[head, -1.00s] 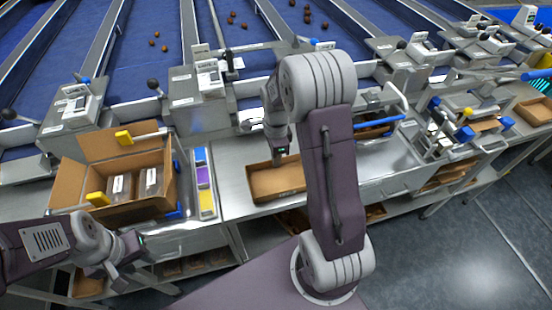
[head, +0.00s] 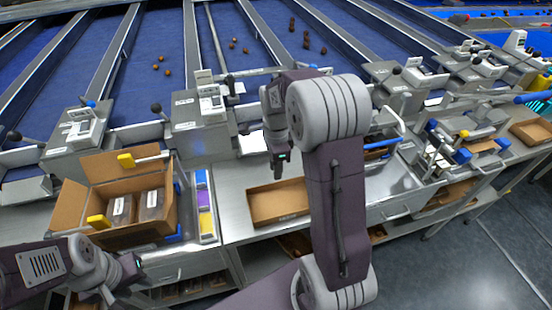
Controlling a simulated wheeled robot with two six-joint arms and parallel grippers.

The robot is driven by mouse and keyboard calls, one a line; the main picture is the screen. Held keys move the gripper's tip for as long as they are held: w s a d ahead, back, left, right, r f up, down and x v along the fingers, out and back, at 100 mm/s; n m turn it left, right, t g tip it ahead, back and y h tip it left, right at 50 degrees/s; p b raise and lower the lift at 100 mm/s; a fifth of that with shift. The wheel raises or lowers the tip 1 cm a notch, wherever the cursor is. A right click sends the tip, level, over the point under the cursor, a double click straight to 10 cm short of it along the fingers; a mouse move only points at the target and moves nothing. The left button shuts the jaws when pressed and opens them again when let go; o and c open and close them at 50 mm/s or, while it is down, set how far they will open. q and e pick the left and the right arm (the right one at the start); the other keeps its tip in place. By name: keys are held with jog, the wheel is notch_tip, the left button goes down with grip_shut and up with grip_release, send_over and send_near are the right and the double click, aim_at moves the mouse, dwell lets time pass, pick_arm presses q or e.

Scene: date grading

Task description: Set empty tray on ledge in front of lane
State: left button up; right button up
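An empty brown cardboard tray (head: 262,221) lies on the steel ledge (head: 233,190) in front of a blue lane (head: 240,70). My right gripper (head: 278,172) points down just above the tray's back edge and looks clear of it. Its fingertips are small and dark, so I cannot tell if they are open. My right arm hides the area right of the tray. My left gripper (head: 135,268) is at the lower left, in front of the open carton, away from the tray. Its finger gap is unclear.
An open carton (head: 70,208) with packed boxes and yellow-tipped clamps stands at left. A coloured card strip (head: 205,205) lies between it and the tray. Lane-end machines (head: 198,125) line the back of the ledge. Shelves below hold more trays. Dates lie on the lanes.

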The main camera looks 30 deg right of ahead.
notch_tip(320, 180, up, 5)
jog(key=s+a+f+n, duration=0.2)
jog(key=s+a+n, duration=0.1)
jog(key=n, duration=0.3)
jog(key=s+a+f+n, duration=0.3)
jog(key=s+n, duration=0.2)
jog(key=n, duration=0.2)
jog(key=s+a+f+n+t, duration=0.1)
jog(key=s+a+f+n, duration=0.1)
jog(key=n, duration=0.5)
jog(key=shift+s+a+f, duration=0.2)
jog(key=shift+s+a, duration=0.05)
jog(key=shift+s, duration=0.35)
jog(key=shift+s+a+f, duration=0.2)
jog(key=shift+s+a, duration=0.05)
jog(key=shift+s, duration=0.35)
jog(key=shift+f, duration=0.1)
